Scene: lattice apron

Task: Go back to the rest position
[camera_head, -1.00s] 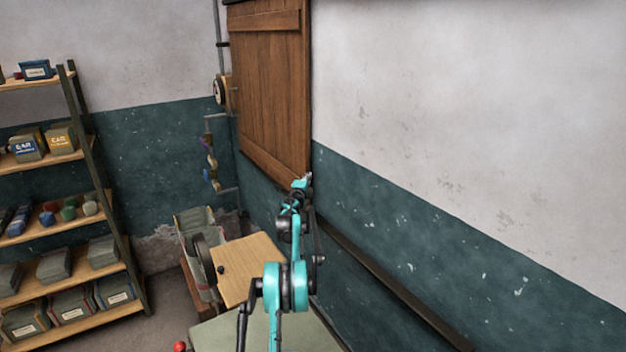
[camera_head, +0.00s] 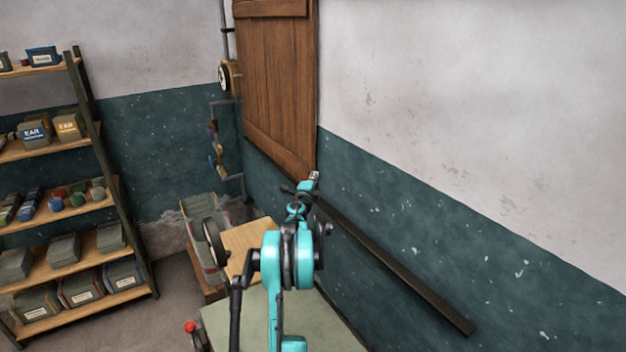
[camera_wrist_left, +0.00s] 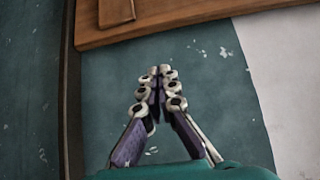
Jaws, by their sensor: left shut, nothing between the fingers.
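My left gripper (camera_head: 315,176) is at the end of the teal and black arm, near the bottom corner of the wooden shutter in the head view. In the left wrist view its two fingers (camera_wrist_left: 157,85) meet at the tips, with nothing between them. They are in front of the dark green wall, apart from the wooden board above them. My right gripper is not in either view.
A wooden shutter (camera_head: 275,85) hangs on the wall, with a dark rail (camera_head: 400,268) running along the wall at right. A green-topped table (camera_head: 235,318) is below the arm. A shelf rack (camera_head: 75,205) with boxes stands at left. Some floor at left is clear.

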